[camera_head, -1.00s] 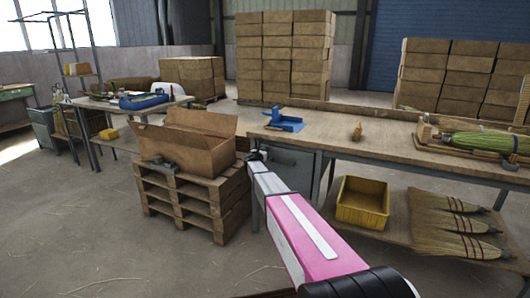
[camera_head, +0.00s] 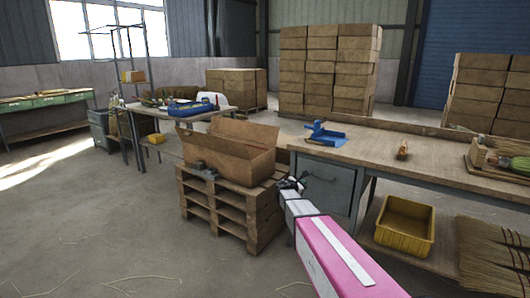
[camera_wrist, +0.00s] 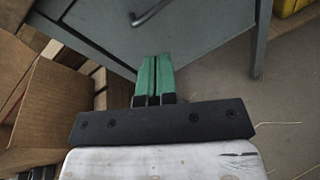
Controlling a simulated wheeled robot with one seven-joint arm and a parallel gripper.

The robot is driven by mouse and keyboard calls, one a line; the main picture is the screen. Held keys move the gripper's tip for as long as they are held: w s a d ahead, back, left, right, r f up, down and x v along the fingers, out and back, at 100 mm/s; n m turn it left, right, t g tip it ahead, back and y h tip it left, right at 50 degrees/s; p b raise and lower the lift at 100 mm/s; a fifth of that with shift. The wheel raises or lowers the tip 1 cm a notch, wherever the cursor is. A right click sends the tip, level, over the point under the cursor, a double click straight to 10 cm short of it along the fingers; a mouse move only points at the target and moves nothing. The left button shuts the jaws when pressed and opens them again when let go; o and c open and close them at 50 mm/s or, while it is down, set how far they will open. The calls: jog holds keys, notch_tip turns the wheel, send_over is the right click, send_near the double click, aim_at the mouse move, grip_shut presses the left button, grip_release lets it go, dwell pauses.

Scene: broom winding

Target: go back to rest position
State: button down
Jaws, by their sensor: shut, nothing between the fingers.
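My gripper (camera_wrist: 154,78) shows in the wrist view with its two green fingers together and nothing between them. In the head view my gripper (camera_head: 290,184) is at the end of my pink and white arm, beside the right side of the open cardboard box (camera_head: 236,152) and in front of the workbench's grey drawer cabinet (camera_head: 328,187). In the wrist view the cabinet front with its dark handle (camera_wrist: 150,12) lies beyond the fingers. The cardboard box (camera_wrist: 50,105) is on the left there. No contact shows.
The box stands on stacked pallets (camera_head: 228,215). The workbench (camera_head: 400,165) holds a blue tool (camera_head: 324,134); a yellow crate (camera_head: 404,226) and brooms (camera_head: 490,255) sit on its lower shelf. The floor (camera_head: 90,215) at left is largely clear.

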jog(key=s+d+f+m+g+y, duration=0.1)
jog(key=s+d+f+m+g, duration=0.1)
jog(key=s+m, duration=0.35)
jog(key=s+d+f+m+g+y, duration=0.1)
jog(key=s+f+m+g, duration=0.2)
jog(key=s, duration=0.5)
jog(key=s+a+f+m+g+y, duration=0.1)
jog(key=s+a+m+g+y, duration=0.1)
jog(key=s, duration=0.6)
jog(key=s+a+f+m+g+y, duration=0.2)
jog(key=s+a+m+y, duration=0.1)
jog(key=s+m, duration=0.4)
jog(key=s+a+f+m+g+y, duration=0.1)
jog(key=s+m+y, duration=0.3)
jog(key=s, duration=0.7)
jog(key=shift+a+f+m+g, duration=0.3)
jog(key=shift+a+m+g, duration=0.3)
jog(key=shift+a, duration=0.1)
